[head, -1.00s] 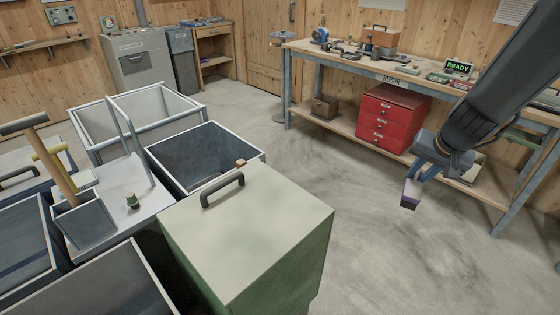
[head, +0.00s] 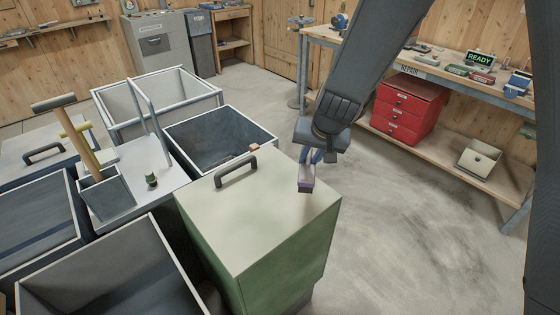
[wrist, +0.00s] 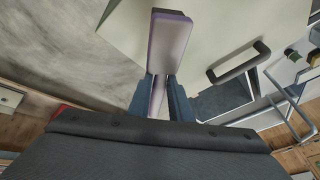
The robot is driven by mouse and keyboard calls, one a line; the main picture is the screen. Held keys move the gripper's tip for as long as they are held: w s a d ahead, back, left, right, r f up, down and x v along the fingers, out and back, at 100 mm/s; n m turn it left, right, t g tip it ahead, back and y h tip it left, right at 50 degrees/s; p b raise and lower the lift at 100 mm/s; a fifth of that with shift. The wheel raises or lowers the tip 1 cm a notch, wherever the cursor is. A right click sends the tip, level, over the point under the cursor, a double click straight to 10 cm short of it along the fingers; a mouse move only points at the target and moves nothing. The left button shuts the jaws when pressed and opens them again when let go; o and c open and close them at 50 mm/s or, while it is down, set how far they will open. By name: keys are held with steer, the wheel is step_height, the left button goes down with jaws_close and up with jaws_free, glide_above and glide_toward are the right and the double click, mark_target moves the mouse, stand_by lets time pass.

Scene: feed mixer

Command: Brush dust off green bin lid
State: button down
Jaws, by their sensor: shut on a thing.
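The green bin (head: 290,250) stands in the lower middle of the head view. Its pale lid (head: 255,214) is shut, with a dark handle (head: 236,170) near the back left, and faint darker patches show on it. My gripper (head: 316,157) is shut on a brush (head: 306,178) with a purple edge, which hangs down over the lid's right back part. I cannot tell whether the brush touches the lid. In the wrist view the brush (wrist: 169,45) sticks out between the fingers (wrist: 162,98), with the lid (wrist: 225,30) behind it.
Open grey bins (head: 215,135) stand behind and left of the green bin. A workbench with red drawers (head: 408,108) stands at the back right. Floor to the right is clear.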

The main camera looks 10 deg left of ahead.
steer(key=s+a+n, duration=0.1)
steer(key=s+a, duration=0.3)
steer(key=a, duration=0.3)
steer(key=shift+y, duration=0.3)
steer(key=f+b, duration=0.3)
steer(key=f, duration=0.1)
steer(key=f+b, duration=0.2)
steer(key=shift+w+a+f+b, duration=0.1)
steer(key=shift+w+a+b, duration=0.05)
steer(key=shift+w+b, duration=0.2)
steer(key=shift+f+b, duration=1)
steer(key=shift+b, duration=0.1)
steer(key=shift+w+d+b, duration=0.95)
steer(key=shift+w+d, duration=0.4)
steer(key=shift+w, duration=0.15)
steer(key=shift+s+a+p, duration=0.9)
steer(key=shift+s+a, duration=0.45)
steer(key=shift+s, duration=0.3)
